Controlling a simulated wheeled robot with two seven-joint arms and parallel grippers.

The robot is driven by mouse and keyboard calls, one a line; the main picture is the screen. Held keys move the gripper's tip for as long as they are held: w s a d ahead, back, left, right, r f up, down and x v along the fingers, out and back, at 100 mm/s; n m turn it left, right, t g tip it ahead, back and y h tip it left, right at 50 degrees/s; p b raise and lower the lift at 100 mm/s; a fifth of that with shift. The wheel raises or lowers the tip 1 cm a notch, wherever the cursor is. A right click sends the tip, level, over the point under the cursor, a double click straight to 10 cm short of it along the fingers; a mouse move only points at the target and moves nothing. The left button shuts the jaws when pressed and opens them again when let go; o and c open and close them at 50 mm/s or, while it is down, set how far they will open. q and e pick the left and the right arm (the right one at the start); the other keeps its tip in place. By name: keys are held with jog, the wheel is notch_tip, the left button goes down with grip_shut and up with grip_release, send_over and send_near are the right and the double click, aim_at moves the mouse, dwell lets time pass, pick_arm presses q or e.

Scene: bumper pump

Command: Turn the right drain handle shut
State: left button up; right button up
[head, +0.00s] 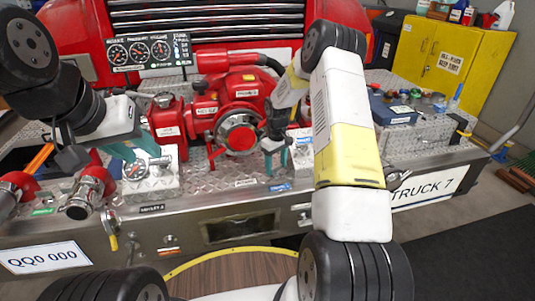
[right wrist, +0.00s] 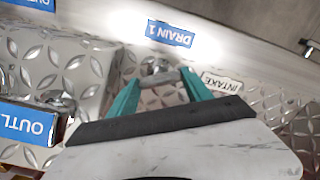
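The blue DRAIN 1 label (right wrist: 170,33) sits upside down in the right wrist view. Just below it, a small grey metal handle (right wrist: 160,77) lies crosswise between the teal fingertips of my right gripper (right wrist: 160,80). The fingers are apart, one near each end of the handle; I cannot tell whether they touch it. In the head view my right gripper (head: 274,160) points down at the bumper deck, right of the red pump (head: 238,130), and the handle is too small to make out. My left gripper (head: 133,150) has its teal fingers apart above a white gauge block (head: 158,185).
An INTAKE label (right wrist: 221,83) and an OUTLET label (right wrist: 27,123) flank the right gripper. Red hose couplings (head: 92,188) stand at the bumper's left. A blue box (head: 393,110) and small items lie on the right deck. A yellow cabinet (head: 455,60) stands behind.

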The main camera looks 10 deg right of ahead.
aim_at(276, 166)
jog(key=c, duration=0.7)
jog(key=shift+m, duration=2.7)
jog(key=o, duration=1.4)
jog(key=shift+r, duration=3.95)
